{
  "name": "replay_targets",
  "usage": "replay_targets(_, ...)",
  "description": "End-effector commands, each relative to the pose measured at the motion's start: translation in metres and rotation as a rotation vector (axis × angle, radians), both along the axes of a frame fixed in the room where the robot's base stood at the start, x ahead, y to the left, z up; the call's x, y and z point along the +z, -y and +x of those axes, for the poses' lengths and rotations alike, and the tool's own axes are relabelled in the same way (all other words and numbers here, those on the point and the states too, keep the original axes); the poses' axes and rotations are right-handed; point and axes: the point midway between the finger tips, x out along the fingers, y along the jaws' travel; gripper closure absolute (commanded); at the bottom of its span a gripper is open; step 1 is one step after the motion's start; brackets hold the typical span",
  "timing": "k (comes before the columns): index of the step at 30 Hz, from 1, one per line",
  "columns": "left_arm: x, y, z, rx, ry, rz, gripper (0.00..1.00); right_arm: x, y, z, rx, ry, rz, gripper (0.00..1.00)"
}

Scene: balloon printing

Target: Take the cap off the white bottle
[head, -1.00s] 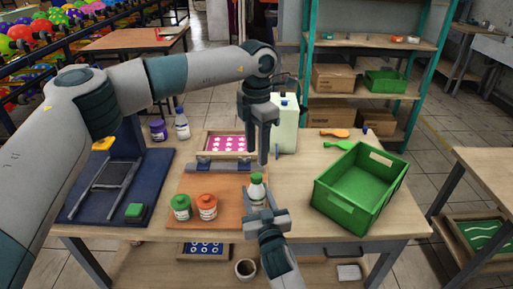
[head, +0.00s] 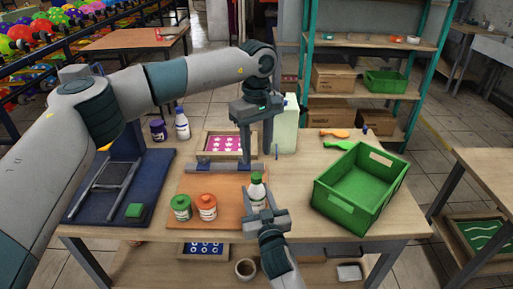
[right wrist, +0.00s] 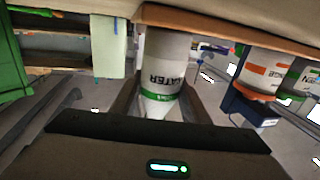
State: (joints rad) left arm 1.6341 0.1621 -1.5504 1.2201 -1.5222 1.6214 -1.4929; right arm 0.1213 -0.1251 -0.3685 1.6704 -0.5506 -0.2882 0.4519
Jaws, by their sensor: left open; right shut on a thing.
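The white bottle (head: 257,193) with a green cap (head: 256,178) stands upright at the right edge of the brown board. My right gripper (head: 262,209) is shut on its body from the front. In the right wrist view the bottle (right wrist: 166,72) appears upside down between the fingers, with dark lettering and a green band. My left gripper (head: 257,157) hangs open and empty just above the cap, fingers pointing down and apart from it.
Green-lidded (head: 181,207) and orange-lidded (head: 207,207) jars stand left of the bottle on the brown board (head: 225,218). A framed pink print (head: 229,143) lies behind. A green crate (head: 340,205) stands at right. A white jug (head: 287,130) stands behind my left gripper.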

Motion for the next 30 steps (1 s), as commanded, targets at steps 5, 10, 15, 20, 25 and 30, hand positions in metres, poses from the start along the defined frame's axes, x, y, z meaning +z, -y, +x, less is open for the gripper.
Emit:
replay_targets(5,-0.0002,-0.0001,0.0002,-0.266,0.001,-0.001,0.59,-0.0003,0.0001,-0.0001,0.000,0.000,0.000,1.00)
replay_targets(10,-0.0003,-0.0004,0.0002,-0.521,0.000,0.000,0.59,-0.0002,0.0001,-0.0001,0.000,0.000,0.000,1.00)
replay_targets(15,0.0001,-0.0006,0.0002,-0.750,0.000,-0.001,0.59,-0.0002,0.0001,-0.0001,0.000,0.000,0.000,1.00)
replay_targets(20,0.0002,-0.0009,0.0004,-0.899,0.000,-0.001,0.59,-0.0002,0.0001,0.0000,0.000,0.000,0.000,1.00)
replay_targets(25,0.0001,-0.0010,0.0006,-0.973,0.001,0.000,0.59,-0.0002,0.0001,0.0000,0.000,0.000,0.000,1.00)
replay_targets(30,0.0001,-0.0010,0.0006,-0.984,0.001,0.000,0.59,-0.0002,0.0002,0.0000,0.000,0.000,0.000,1.00)
